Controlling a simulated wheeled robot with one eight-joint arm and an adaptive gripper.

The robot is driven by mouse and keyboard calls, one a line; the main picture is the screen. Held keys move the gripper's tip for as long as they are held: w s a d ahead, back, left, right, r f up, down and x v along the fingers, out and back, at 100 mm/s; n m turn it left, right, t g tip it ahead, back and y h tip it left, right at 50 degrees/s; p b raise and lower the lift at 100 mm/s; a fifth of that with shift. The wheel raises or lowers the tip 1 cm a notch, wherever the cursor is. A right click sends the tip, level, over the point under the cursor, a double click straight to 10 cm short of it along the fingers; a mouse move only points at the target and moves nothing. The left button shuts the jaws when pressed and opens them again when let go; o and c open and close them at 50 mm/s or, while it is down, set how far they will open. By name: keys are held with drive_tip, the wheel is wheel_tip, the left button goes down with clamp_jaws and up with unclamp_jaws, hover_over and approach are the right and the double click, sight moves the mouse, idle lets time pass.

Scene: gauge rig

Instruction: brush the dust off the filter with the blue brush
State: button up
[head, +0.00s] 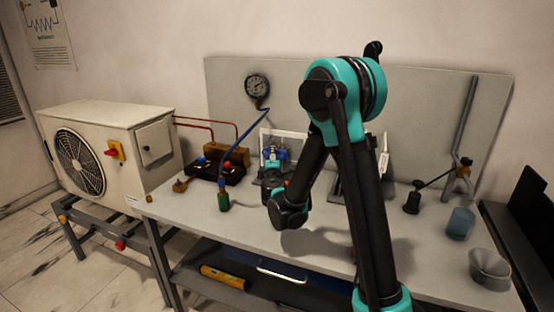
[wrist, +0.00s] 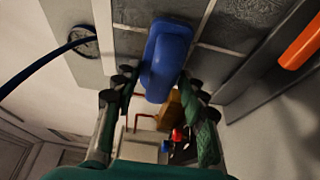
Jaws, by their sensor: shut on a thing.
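My gripper (head: 272,172) is over the middle of the bench, in front of the filter. In the wrist view my gripper (wrist: 160,88) has its fingers on both sides of the blue brush (wrist: 167,58) and is shut on it. The brush also shows as a small blue patch in the head view (head: 281,154). The filter (wrist: 218,70) has grey panels in a pale frame and stands behind the brush. In the head view the top of its white frame (head: 285,132) shows; my gripper hides much of it. I cannot tell whether the bristles touch it.
A gauge (head: 257,86) with a blue hose hangs on the back panel. A green-based fitting (head: 223,201) stands left of my gripper. A blue cup (head: 461,223) and a grey funnel (head: 490,268) stand at right. An orange object (wrist: 302,42) shows beside the filter.

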sight(286, 155)
drive_tip(key=shift+w+a, duration=1)
drive_tip(key=shift+a, duration=1.45)
drive_tip(key=shift+s+d+r, duration=0.25)
drive_tip(key=shift+d+r, duration=0.1)
drive_tip(key=shift+d, duration=0.5)
drive_tip(key=shift+s+d+r, duration=0.3)
drive_tip(key=shift+d+r, duration=0.1)
drive_tip(key=shift+d, duration=0.4)
drive_tip(key=shift+s+d+r, duration=0.25)
drive_tip(key=shift+d+r, duration=0.1)
drive_tip(key=shift+d, duration=0.5)
drive_tip(key=d, duration=0.1)
drive_tip(key=s+d, duration=0.1)
drive_tip(key=d, duration=0.1)
drive_tip(key=s+d, duration=0.1)
drive_tip(key=d, duration=0.1)
drive_tip(key=shift+s+d, duration=0.15)
drive_tip(key=shift+s, duration=0.05)
drive_tip(key=shift+s+a, duration=0.25)
drive_tip(key=shift+s, duration=0.2)
drive_tip(key=shift+s+a, duration=0.25)
drive_tip(key=shift+s, duration=0.55)
drive_tip(key=shift+s+a, duration=0.3)
drive_tip(key=shift+s, duration=0.5)
drive_tip(key=shift+s+a, duration=0.25)
drive_tip(key=shift+s, duration=0.55)
